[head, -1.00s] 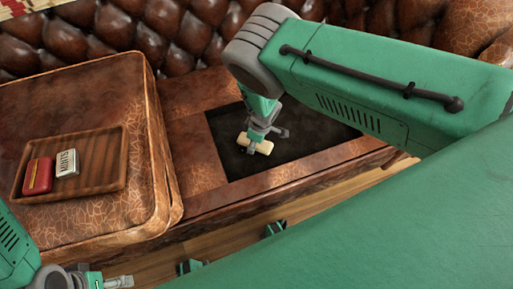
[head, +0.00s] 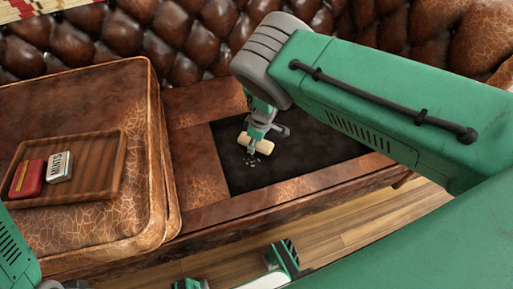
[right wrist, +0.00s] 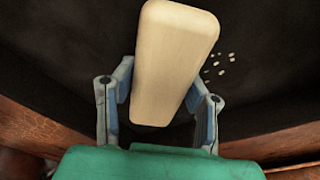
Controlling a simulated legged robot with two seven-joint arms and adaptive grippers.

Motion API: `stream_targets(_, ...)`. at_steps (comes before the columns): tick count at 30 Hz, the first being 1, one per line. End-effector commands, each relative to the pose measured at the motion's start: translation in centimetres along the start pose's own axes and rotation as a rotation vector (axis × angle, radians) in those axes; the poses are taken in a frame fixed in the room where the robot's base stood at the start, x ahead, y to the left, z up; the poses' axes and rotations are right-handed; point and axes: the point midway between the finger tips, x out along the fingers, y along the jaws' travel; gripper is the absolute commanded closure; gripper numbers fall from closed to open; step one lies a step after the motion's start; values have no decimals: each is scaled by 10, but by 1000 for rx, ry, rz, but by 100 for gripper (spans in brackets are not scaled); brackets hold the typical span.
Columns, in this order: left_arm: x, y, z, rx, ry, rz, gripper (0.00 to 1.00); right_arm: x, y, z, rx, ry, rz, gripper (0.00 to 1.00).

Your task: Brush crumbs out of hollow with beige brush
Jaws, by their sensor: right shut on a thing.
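The beige brush (head: 256,144) is a rounded block over the dark hollow (head: 310,155) in the brown leather seat. My right gripper (head: 262,132) is shut on it. In the right wrist view the brush (right wrist: 175,62) sits tilted between the two fingers of my right gripper (right wrist: 158,108). Small pale crumbs (head: 251,162) lie on the hollow's dark floor, just below the brush in the head view. The crumbs (right wrist: 220,65) show right of the brush in the right wrist view. My left gripper is barely seen at the lower left edge; its fingers cannot be made out.
A thick leather cushion (head: 110,228) stands left of the hollow. A wooden tray (head: 100,180) on it holds a red box (head: 27,178) and a white mints tin (head: 59,167). The tufted backrest (head: 180,35) rises behind. Wooden floor (head: 330,240) lies in front.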

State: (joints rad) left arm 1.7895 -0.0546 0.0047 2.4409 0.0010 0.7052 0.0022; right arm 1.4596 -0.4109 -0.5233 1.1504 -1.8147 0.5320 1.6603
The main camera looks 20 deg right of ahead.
Motion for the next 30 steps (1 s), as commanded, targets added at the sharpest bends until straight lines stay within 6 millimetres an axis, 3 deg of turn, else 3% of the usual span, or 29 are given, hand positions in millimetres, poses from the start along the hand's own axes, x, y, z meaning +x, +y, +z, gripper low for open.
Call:
stream_targets(15,0,0,0,0,0,0,27,6,24,-23,-2,1,0,84)
stream_targets(30,-3,0,0,0,0,0,27,6,10,-36,1,0,-4,84)
